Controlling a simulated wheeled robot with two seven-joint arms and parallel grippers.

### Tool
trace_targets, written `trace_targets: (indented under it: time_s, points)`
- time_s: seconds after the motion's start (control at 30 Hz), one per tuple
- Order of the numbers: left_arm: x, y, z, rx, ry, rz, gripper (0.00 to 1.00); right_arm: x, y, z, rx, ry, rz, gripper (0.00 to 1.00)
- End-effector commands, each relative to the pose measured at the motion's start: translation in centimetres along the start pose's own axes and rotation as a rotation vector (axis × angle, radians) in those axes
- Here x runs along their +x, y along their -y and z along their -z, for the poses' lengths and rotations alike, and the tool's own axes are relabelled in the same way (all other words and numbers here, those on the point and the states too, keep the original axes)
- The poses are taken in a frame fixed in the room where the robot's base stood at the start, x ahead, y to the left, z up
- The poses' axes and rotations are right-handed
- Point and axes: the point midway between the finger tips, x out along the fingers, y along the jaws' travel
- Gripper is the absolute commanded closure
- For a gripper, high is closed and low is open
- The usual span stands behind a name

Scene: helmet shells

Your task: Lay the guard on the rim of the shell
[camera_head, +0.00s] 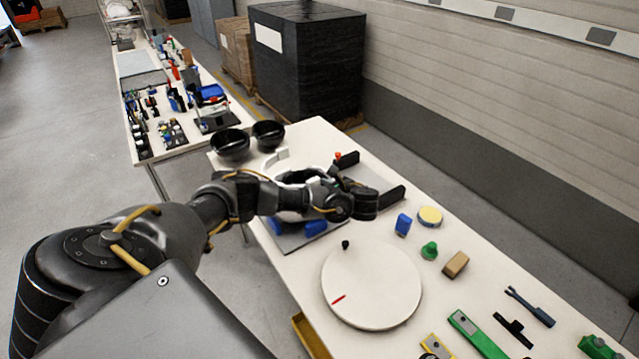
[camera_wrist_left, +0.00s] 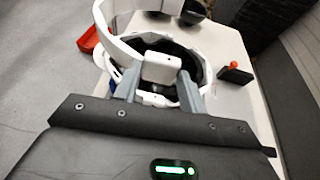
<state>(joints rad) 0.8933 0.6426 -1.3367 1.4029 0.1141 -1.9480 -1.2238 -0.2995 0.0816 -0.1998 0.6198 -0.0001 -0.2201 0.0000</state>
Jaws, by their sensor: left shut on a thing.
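My left gripper (camera_wrist_left: 160,84) is shut on a white block-like part of the guard (camera_wrist_left: 162,67), with one grey finger on each side of it. A wide white curved band beside it also shows; I cannot tell fully which white parts are guard and which are shell. The shell (camera_wrist_left: 205,70), pale with a dark inside, lies just beyond the fingers. The guard looks over or close to the shell's rim; contact cannot be told. In the head view my left arm and wrist cover most of the shell and the held guard. My right gripper is not in view.
Two black bowls (camera_head: 232,144) stand at the table's far left end. A black block with a red knob (camera_head: 347,158) and a black bar (camera_head: 391,197) stand right of the shell. A round white disc (camera_head: 371,283) lies nearer, with several small parts to its right.

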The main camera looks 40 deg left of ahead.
Motion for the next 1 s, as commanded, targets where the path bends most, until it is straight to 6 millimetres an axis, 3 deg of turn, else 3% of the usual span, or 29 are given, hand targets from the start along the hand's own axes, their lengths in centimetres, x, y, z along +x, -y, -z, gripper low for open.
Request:
trace_targets:
  time_s: [0.4, 1.0]
  points:
    - [1.5, 0.1, 3.7, -0.001, 0.0, 0.0, 0.84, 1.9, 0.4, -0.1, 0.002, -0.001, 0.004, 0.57]
    - [1.7, 0.1, 4.3, -0.001, 0.0, 0.0, 0.84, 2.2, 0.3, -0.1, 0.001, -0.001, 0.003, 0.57]
